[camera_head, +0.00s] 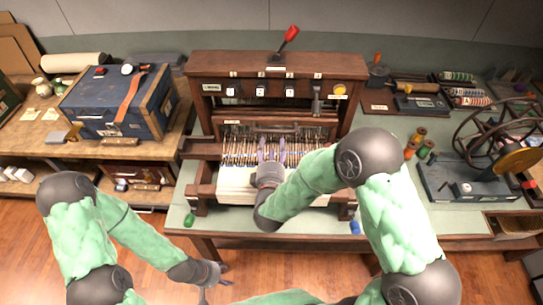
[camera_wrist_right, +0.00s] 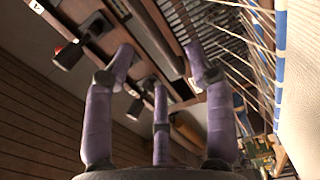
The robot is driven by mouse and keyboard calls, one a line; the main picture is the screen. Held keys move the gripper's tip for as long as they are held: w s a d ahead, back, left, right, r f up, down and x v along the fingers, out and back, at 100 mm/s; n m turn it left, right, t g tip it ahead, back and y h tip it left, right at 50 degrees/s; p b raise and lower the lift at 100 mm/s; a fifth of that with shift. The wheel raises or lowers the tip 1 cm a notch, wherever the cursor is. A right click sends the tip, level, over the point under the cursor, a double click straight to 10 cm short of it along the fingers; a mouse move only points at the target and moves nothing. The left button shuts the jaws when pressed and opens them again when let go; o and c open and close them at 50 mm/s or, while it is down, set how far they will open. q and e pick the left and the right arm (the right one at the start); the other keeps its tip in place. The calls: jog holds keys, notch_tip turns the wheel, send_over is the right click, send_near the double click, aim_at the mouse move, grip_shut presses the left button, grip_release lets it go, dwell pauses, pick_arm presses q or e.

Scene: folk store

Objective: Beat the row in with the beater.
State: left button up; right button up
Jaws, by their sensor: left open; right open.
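A wooden table loom (camera_head: 200,88) stands mid-table, strung with pale warp threads (camera_head: 235,150). White cloth (camera_head: 235,182) lies at its front. The beater (camera_head: 262,128) seems to be the bar with a dark handle behind the threads. My right gripper (camera_head: 270,152) is over the warp in front of it, purple fingers spread and pointing at it. In the right wrist view the fingers (camera_wrist_right: 160,65) are open and empty, with a brown bar (camera_wrist_right: 150,28) beyond their tips; contact cannot be told. My left gripper (camera_head: 222,276) is open and empty, low before the table.
A blue trunk (camera_head: 85,110) sits on the left bench. A winding wheel (camera_head: 495,140) and thread spools (camera_head: 420,135) stand to the right. A red-knobbed lever (camera_head: 290,35) rises from the loom top. A green spool (camera_head: 189,220) and blue spool (camera_head: 355,227) lie at the front edge.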

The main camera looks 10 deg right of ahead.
jog(key=shift+b+x, duration=0.4)
jog(key=shift+x, duration=2.1)
jog(key=shift+s, duration=0.1)
jog(key=c, duration=1)
jog(key=shift+f, duration=0.15)
jog(key=shift+c, duration=0.2)
